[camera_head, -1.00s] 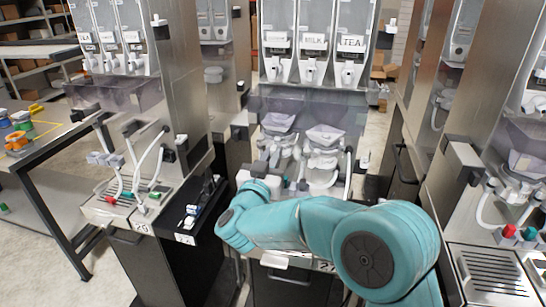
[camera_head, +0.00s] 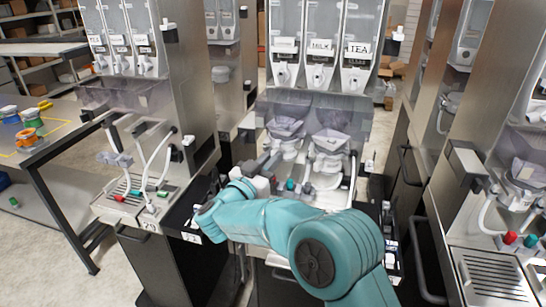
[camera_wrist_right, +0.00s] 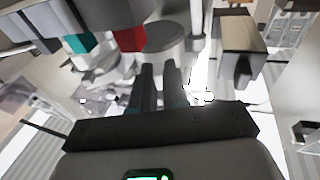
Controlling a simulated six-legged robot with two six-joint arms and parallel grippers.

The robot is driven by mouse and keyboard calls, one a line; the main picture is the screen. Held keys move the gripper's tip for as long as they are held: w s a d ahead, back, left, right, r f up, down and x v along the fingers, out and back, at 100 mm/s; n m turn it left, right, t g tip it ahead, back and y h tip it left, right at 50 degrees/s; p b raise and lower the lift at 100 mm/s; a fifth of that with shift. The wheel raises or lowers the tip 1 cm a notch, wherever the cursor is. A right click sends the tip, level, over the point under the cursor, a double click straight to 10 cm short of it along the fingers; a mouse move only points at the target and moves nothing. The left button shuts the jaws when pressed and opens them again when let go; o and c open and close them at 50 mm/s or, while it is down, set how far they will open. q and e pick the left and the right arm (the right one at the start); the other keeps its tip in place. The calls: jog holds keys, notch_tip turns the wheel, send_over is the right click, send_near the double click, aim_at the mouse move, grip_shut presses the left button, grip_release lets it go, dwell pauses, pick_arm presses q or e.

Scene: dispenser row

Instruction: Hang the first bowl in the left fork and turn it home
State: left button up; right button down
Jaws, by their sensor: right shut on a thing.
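My right arm crosses the lower middle of the head view. My right gripper (camera_wrist_right: 163,75) shows in the wrist view with its two dark fingers close together. The middle dispenser has two clear funnels, one left (camera_head: 286,127) and one right (camera_head: 332,142), over pale round parts. I cannot make out the left fork clearly. My left gripper is not in view.
A red part (camera_wrist_right: 130,38) and a teal part (camera_wrist_right: 80,43) are close beyond my right fingers. The left dispenser (camera_head: 185,75) and right dispenser (camera_head: 480,185) flank the middle one. A black side shelf (camera_head: 190,215) stands left of my wrist.

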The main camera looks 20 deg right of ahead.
dwell(0.3)
jog(key=shift+w+a+r+m+g+h+p, duration=0.1)
jog(key=shift+w+a+m+g+h+p, duration=0.1)
jog(key=shift+m+g+h+p, duration=0.25)
jog(key=shift+w+a+m+g+h+p, duration=0.1)
jog(key=shift+w+m+g+h+p, duration=0.15)
jog(key=shift+g+p, duration=0.3)
jog(key=shift+g, duration=0.3)
jog(key=shift+w+a+m+g+h+p, duration=0.15)
jog(key=shift+w+m+g+h+p, duration=0.1)
jog(key=shift+m+g+h+p, duration=0.4)
